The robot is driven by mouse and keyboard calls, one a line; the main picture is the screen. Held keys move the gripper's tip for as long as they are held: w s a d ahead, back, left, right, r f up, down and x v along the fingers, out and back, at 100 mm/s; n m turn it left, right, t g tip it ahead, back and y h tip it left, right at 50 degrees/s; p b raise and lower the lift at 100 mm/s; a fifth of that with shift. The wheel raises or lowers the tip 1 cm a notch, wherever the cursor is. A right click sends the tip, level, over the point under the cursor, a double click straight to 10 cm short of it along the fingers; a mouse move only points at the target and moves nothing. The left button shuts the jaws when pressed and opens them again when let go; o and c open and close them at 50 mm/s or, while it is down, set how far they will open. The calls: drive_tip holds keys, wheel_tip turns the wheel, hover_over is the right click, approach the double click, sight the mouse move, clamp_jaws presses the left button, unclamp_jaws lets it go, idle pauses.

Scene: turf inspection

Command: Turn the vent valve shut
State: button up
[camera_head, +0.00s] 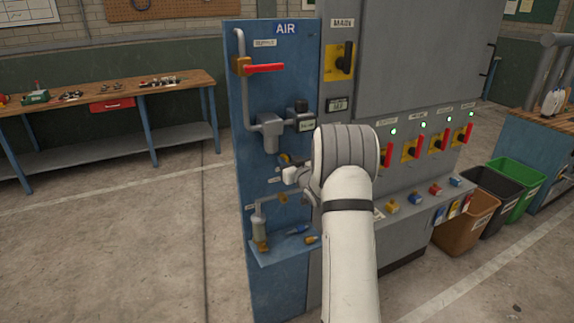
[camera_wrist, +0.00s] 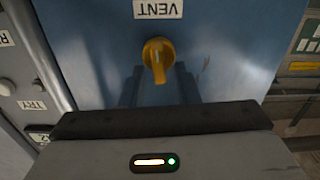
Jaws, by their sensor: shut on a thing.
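The vent valve (camera_wrist: 158,52) has a yellow knob on the blue panel (camera_wrist: 95,45), seen in the wrist view just below an upside-down VENT label (camera_wrist: 158,9). Its grip bar runs nearly up and down in that picture. My gripper (camera_wrist: 159,74) has its two dark fingers on either side of the knob, shut on it. The lower part of the knob is close to the dark gripper body. In the head view my wrist reaches the blue AIR panel (camera_head: 245,150) at mid height and hides much of the valve area.
A red-handled supply valve (camera_head: 264,68) and grey pipework (camera_head: 270,132) sit above my gripper. A small shelf (camera_head: 275,252) juts out below. The grey cabinet (camera_head: 415,60) with red switches stands to the right. Bins (camera_head: 468,222) stand further right. Floor at left is clear.

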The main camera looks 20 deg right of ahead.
drive_tip(key=shift+a+f+n+b, duration=0.25)
drive_tip(key=shift+n+b, duration=2.6)
drive_tip(key=shift+b, duration=1.4)
drive_tip(key=shift+a+f+n+b, duration=0.2)
drive_tip(key=shift+f+n+b, duration=0.1)
drive_tip(key=shift+n+b, duration=3.3)
drive_tip(key=shift+a+f+n+b, duration=0.25)
drive_tip(key=shift+n+b, duration=1.9)
drive_tip(key=shift+b, duration=2.8)
drive_tip(key=o, duration=0.6)
drive_tip(key=shift+s, duration=0.1)
drive_tip(key=s, duration=0.7)
drive_tip(key=shift+s+d, duration=0.2)
drive_tip(key=shift+s, duration=0.15)
